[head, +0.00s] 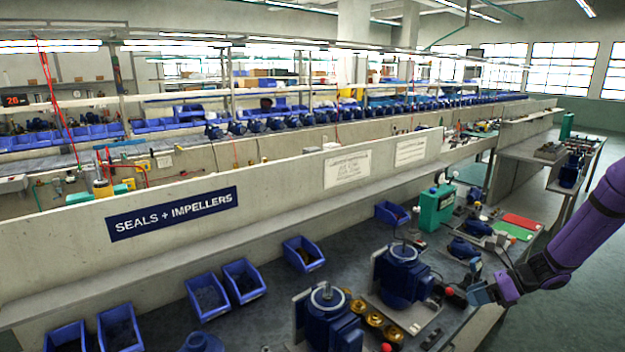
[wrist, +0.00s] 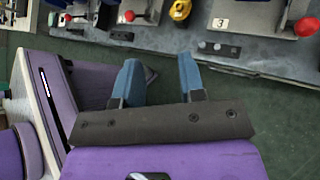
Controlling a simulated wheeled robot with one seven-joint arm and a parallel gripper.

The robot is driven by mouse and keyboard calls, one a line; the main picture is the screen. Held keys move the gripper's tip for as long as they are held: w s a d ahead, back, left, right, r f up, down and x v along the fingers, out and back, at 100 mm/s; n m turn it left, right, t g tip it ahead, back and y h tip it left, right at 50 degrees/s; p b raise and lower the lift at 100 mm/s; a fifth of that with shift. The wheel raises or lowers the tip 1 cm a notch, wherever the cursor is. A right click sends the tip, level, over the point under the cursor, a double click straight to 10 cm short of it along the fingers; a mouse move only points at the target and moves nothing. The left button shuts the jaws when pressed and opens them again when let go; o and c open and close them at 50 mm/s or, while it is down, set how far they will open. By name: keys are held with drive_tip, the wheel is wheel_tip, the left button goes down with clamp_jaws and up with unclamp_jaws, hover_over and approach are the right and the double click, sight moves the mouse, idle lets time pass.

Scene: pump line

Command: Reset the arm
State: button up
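My arm enters the head view from the right as a purple link, and my gripper (head: 482,292) is at the bench's front edge, beside a red knob (head: 456,302). In the wrist view my gripper (wrist: 158,74) shows two blue fingers spread apart, with nothing between them. Behind the fingers are the bench edge and the dark green floor. I cannot tell from the head view how far the gripper is from the knob.
Blue pumps (head: 402,276) and (head: 328,318) stand on the bench (head: 270,318), with brass parts (head: 374,319) between them. Blue bins (head: 208,297) line the back of the bench. A green box (head: 436,207) stands farther along. Open floor (head: 575,290) lies to the right.

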drive_tip(key=s+a+r+n+g+h, duration=0.1)
drive_tip(key=s+a+r+n+h, duration=0.15)
drive_tip(key=s+r+n, duration=0.4)
drive_tip(key=s+a+r+n+h, duration=0.1)
drive_tip(key=a+r+n+h, duration=0.2)
drive_tip(key=r, duration=0.7)
drive_tip(key=s+a+r+n+g+h, duration=0.1)
drive_tip(key=s+a+r+n, duration=0.35)
drive_tip(key=r, duration=0.35)
drive_tip(key=s+r+n+t+h, duration=0.1)
drive_tip(key=s+r+n, duration=0.2)
drive_tip(key=s, duration=0.3)
drive_tip(key=s+a+r+n+t+h, duration=0.1)
drive_tip(key=s+r+n+t+h, duration=0.1)
drive_tip(key=s+r+n, duration=0.2)
drive_tip(key=s+r+n+t+h, duration=0.1)
drive_tip(key=s+r+n, duration=0.2)
drive_tip(key=s, duration=0.6)
drive_tip(key=shift+s+a+r+n, duration=0.25)
drive_tip(key=shift+a+n, duration=0.1)
drive_tip(key=shift+n, duration=0.75)
